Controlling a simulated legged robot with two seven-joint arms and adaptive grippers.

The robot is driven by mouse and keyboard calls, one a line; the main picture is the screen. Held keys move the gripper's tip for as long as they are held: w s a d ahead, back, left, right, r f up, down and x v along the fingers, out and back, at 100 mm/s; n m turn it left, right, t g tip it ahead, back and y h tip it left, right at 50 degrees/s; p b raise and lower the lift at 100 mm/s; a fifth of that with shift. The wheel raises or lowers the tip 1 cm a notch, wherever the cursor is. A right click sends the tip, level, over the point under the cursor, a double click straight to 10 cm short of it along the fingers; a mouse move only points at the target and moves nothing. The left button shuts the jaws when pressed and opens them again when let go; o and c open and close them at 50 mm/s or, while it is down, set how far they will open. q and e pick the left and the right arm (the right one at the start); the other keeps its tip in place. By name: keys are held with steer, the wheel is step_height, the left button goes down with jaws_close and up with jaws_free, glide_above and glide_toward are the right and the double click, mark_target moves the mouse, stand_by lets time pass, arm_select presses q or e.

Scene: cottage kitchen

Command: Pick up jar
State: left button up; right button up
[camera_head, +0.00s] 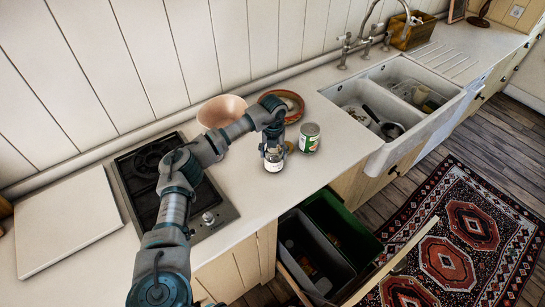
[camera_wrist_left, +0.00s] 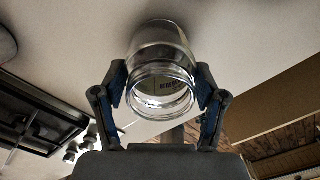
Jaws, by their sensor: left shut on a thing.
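A clear glass jar (camera_head: 274,164) with a pale label is at the counter's front part, left of a green and white can (camera_head: 309,137). My left gripper (camera_head: 272,150) is shut on the jar from above, a finger on each side near its open mouth. In the left wrist view the jar (camera_wrist_left: 160,48) sits between the fingers of my left gripper (camera_wrist_left: 161,88), its round mouth facing the camera. Whether its base touches the counter I cannot tell. My right gripper is not in view.
A pinkish bowl (camera_head: 221,111) and a reddish plate (camera_head: 283,103) stand behind the jar. A black hob (camera_head: 143,170) is to the left, a white double sink (camera_head: 433,113) to the right. An open drawer with bins (camera_head: 324,262) juts out below the counter.

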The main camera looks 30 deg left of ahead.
mark_target(278, 150)
arm_select(q)
steer(key=shift+d, duration=0.35)
steer(key=s+d+r, duration=0.1)
steer(key=s+d, duration=0.2)
steer(key=s, duration=0.1)
steer(key=s+d+r, duration=0.2)
steer(key=s+d, duration=0.1)
steer(key=s, duration=0.1)
steer(key=s+d+r+b, duration=0.1)
steer(key=s+d, duration=0.2)
steer(key=s, duration=0.1)
steer(key=shift+s+d+r, duration=0.35)
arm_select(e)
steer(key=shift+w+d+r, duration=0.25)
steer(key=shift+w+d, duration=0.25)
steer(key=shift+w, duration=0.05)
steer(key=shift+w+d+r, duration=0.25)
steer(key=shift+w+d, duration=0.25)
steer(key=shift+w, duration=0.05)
arm_select(q)
steer(key=shift+a, duration=0.1)
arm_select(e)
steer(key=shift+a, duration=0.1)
arm_select(q)
steer(key=shift+d, duration=0.2)
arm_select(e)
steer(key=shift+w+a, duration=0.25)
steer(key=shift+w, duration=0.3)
